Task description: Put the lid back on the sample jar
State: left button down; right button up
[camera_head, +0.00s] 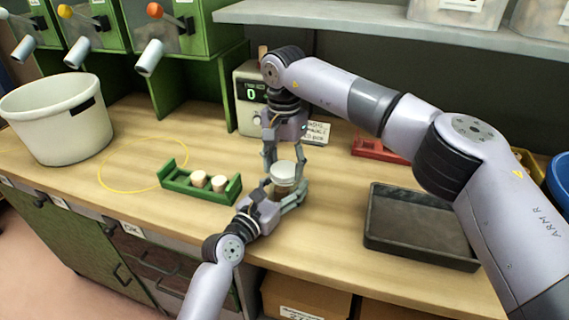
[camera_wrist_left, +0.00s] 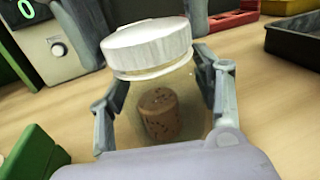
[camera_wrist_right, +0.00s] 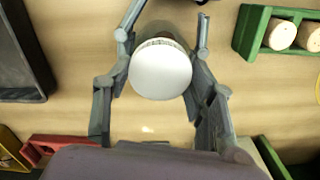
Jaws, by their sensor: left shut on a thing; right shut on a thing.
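The sample jar (camera_wrist_left: 188,100) is clear, with a brown speckled cork stopper (camera_wrist_left: 160,114) inside. My left gripper (camera_head: 286,190) is shut around the jar, above the bench. The white round lid (camera_wrist_left: 150,45) is at the jar's mouth and looks slightly tilted in the left wrist view. I cannot tell whether it is fully seated. My right gripper (camera_head: 285,160) comes from above and is shut on the lid, whose top (camera_wrist_right: 160,70) shows between its fingers in the right wrist view. The lid covers most of the jar there.
A green rack (camera_head: 212,199) with pale corks (camera_head: 199,178) stands left of the grippers. A dark tray (camera_head: 420,255) lies to the right. A device with a green display (camera_head: 250,92) and a red tray (camera_head: 372,150) stand behind. A white bucket (camera_head: 62,125) stands far left.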

jog(key=m, duration=1.5)
jog(key=shift+m, duration=0.3)
jog(key=m, duration=0.8)
jog(key=shift+m, duration=0.3)
jog(key=m, duration=0.4)
jog(key=shift+f, duration=0.1)
jog(key=m, duration=1)
jog(key=o, duration=1.4)
jog(key=shift+c, duration=0.2)
